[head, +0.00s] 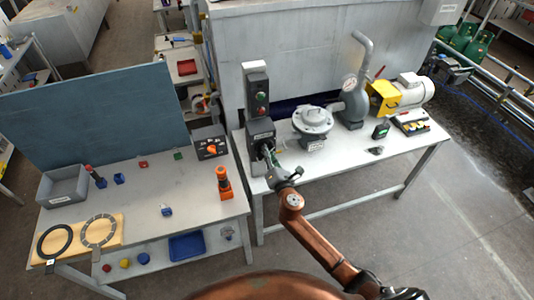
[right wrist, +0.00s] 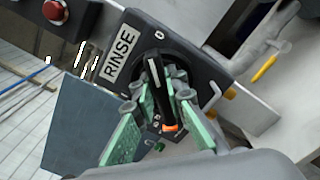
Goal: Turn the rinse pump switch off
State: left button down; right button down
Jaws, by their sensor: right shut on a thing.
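The rinse switch is a black box with a white RINSE label (right wrist: 120,52) and a black rotary knob (right wrist: 158,85). A 0 mark (right wrist: 159,35) is printed beyond the knob's far end. My right gripper (right wrist: 168,98), with green finger pads, is shut on the knob, one finger each side. In the head view the switch box (head: 260,132) sits low on the post at the bench's left end, and my right gripper (head: 270,155) reaches its front, partly hiding the knob. My left gripper is not in view.
Above the switch is a box with a red button (head: 262,110). A grey pump (head: 312,122) and a motor (head: 408,90) stand to its right on the bench. A left table (head: 190,190) holds an orange-red device (head: 223,182) and a grey bin (head: 64,187).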

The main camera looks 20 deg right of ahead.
jog(key=m, duration=0.2)
jog(key=m+b, duration=0.1)
jog(key=m, duration=0.1)
jog(key=shift+d+f+m, duration=0.15)
jog(key=shift+f+m, duration=0.05)
jog(key=shift+m, duration=0.1)
jog(key=shift+f+m+b, duration=0.15)
jog(key=shift+m+b, duration=0.35)
jog(key=shift+m, duration=1.8)
jog(key=c, duration=1.9)
grip_release()
jog(key=shift+c, duration=0.2)
jog(key=s, duration=1.2)
jog(key=shift+d, duration=0.2)
